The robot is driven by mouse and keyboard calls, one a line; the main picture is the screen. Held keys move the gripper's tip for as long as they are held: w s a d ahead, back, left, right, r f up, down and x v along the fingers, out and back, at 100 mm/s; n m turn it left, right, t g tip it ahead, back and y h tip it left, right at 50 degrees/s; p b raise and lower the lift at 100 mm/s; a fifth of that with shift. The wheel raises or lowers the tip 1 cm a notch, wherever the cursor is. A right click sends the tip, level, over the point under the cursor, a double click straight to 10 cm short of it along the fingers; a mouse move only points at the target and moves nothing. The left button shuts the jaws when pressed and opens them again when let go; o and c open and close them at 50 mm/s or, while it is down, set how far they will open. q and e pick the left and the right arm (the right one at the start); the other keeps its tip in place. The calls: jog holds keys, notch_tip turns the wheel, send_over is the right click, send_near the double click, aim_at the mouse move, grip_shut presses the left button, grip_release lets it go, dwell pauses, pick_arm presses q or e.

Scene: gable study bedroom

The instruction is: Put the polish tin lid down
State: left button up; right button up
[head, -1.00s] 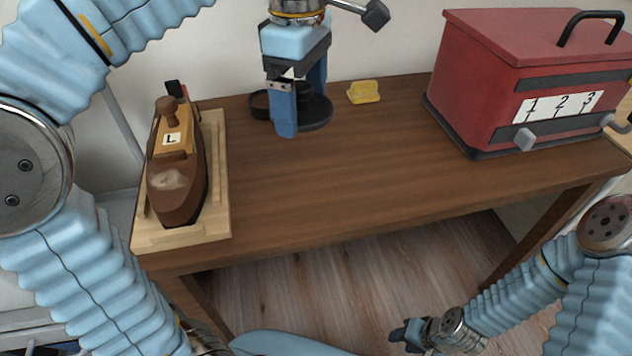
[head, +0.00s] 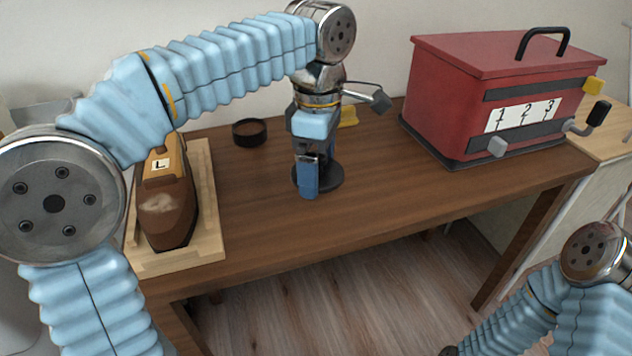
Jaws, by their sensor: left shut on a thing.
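My left gripper (head: 307,180) is shut on the polish tin lid (head: 328,176), a dark round disc partly hidden behind the fingers. The lid is low over the middle of the brown table (head: 270,230); I cannot tell whether it touches the top. The polish tin (head: 249,136), a dark, open, round tin, stands farther back and to the left, apart from the lid. My right arm is at the lower right, and its gripper is out of the picture.
A brown shoe (head: 168,210) marked L sits on a pale wooden board (head: 208,215) at the left. A red box (head: 450,105) numbered 1 2 3 stands at the right. The table's front middle is clear.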

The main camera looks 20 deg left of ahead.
pick_arm(q)
jog(key=f, duration=0.1)
jog(key=w+f, duration=0.1)
jog(key=f, duration=0.1)
jog(key=f+b, duration=0.1)
jog(key=shift+w+a+f, duration=0.3)
jog(key=shift+w+a, duration=0.1)
jog(key=shift+f, duration=0.35)
jog(key=shift+f, duration=0.1)
jog(key=o, duration=0.7)
notch_tip(320, 180, up, 12)
jog(key=p, duration=0.3)
jog(key=shift+f, duration=0.15)
jog(key=shift+r, duration=0.3)
